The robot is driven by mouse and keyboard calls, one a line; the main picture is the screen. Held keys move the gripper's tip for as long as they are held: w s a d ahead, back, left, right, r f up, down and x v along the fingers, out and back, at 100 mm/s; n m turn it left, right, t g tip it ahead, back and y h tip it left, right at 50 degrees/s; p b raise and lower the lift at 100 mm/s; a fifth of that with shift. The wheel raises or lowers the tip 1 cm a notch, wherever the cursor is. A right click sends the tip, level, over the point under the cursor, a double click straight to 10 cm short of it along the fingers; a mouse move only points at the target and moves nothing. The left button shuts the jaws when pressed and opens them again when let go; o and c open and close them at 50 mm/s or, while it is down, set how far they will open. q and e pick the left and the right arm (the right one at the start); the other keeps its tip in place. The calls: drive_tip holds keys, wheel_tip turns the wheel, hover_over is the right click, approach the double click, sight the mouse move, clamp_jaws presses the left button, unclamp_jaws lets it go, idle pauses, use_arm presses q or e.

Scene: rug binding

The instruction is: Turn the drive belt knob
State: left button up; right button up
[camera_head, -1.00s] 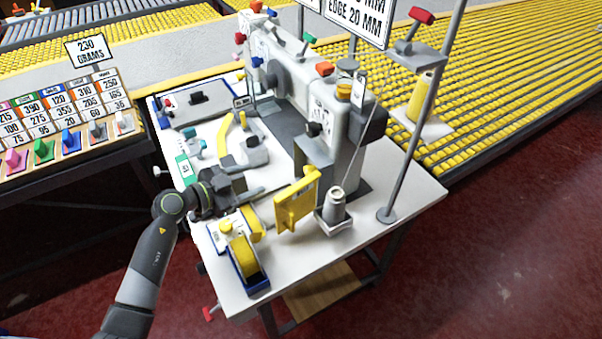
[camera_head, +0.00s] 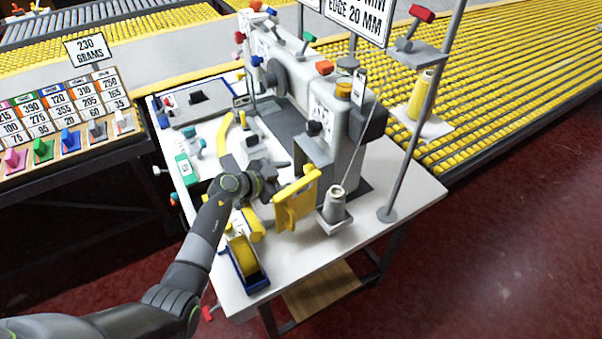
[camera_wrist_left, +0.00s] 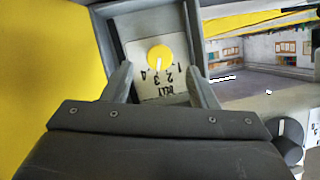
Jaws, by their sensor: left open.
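The drive belt knob (camera_wrist_left: 159,58) is a round yellow dial with a white pointer line. It sits on a pale plate marked BELT with the numbers 1 to 4, inside a grey recess. My left gripper (camera_wrist_left: 160,78) is open, its two fingers on either side of the knob's line in the wrist view, apart from it and with nothing between them. In the head view my left gripper (camera_head: 277,181) is beside the yellow cover (camera_head: 297,202) of the sewing machine (camera_head: 320,100). The knob is hidden in the head view. My right gripper is not in view.
The grey recess walls (camera_wrist_left: 195,45) stand close around the knob. A dark knob (camera_wrist_left: 289,135) is at the lower right in the wrist view. A thread cone (camera_head: 335,205) and a yellow tape roll (camera_head: 244,258) stand near the arm on the white table (camera_head: 400,190).

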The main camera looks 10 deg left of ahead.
sight(305, 171)
use_arm(q)
drive_tip(key=shift+b+x, duration=0.45)
drive_tip(key=shift+x, duration=1.9)
drive_tip(key=c, duration=1)
drive_tip(key=shift+r+m+t+p, duration=0.2)
drive_tip(key=shift+m+t+p, duration=0.15)
drive_tip(key=shift+p, duration=0.3)
drive_tip(key=shift+f+m+t+p, duration=0.2)
drive_tip(key=shift+m+t+p, duration=0.15)
drive_tip(key=shift+m, duration=0.2)
drive_tip(key=o, duration=1)
